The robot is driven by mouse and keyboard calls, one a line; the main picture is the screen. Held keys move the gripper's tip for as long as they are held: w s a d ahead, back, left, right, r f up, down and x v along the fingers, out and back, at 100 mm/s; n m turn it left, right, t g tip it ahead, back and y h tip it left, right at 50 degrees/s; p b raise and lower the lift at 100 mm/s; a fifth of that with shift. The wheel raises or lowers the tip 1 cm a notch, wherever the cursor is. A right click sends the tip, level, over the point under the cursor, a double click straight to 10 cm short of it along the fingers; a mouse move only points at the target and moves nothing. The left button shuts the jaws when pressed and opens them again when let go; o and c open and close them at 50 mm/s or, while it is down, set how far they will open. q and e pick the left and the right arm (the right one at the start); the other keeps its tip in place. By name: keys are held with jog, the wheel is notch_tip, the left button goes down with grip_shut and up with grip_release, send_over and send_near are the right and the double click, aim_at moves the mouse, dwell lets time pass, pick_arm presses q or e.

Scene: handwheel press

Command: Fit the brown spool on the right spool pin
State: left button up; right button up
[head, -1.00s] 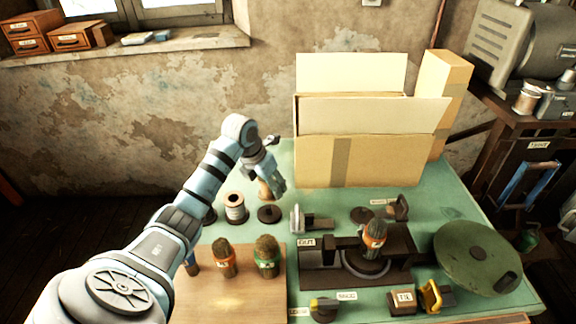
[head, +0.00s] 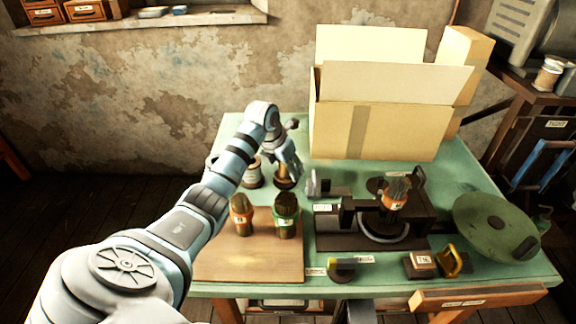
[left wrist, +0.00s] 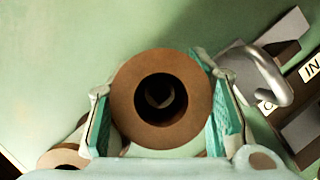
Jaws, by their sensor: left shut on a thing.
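The brown spool (left wrist: 162,61) is between the two teal-padded fingers of my left gripper (left wrist: 168,112), which is shut on it. In the left wrist view its round end faces the camera, with a dark central hole. Something pale shows inside the hole, too dim to name. In the head view my left gripper (head: 286,170) points down over a dark round base (head: 284,186), apparently that of the right spool pin. The pin itself is hidden, and I cannot tell whether the spool is around it. My right gripper is not in view.
A pale wound spool (head: 253,174) stands close by on the left. A grey clamp-like part (head: 314,184) is just right. A cardboard box (head: 380,130) stands behind, and the dark press (head: 330,228) is to the right.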

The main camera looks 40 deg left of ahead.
pick_arm(q)
jog(key=o, duration=1.4)
jog(key=shift+o, duration=0.2)
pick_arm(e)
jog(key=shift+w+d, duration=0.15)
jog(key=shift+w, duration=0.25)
pick_arm(q)
jog(key=v, duration=1.2)
notch_tip(320, 180, up, 8)
jog(key=p, duration=0.8)
jog(key=shift+p, duration=0.3)
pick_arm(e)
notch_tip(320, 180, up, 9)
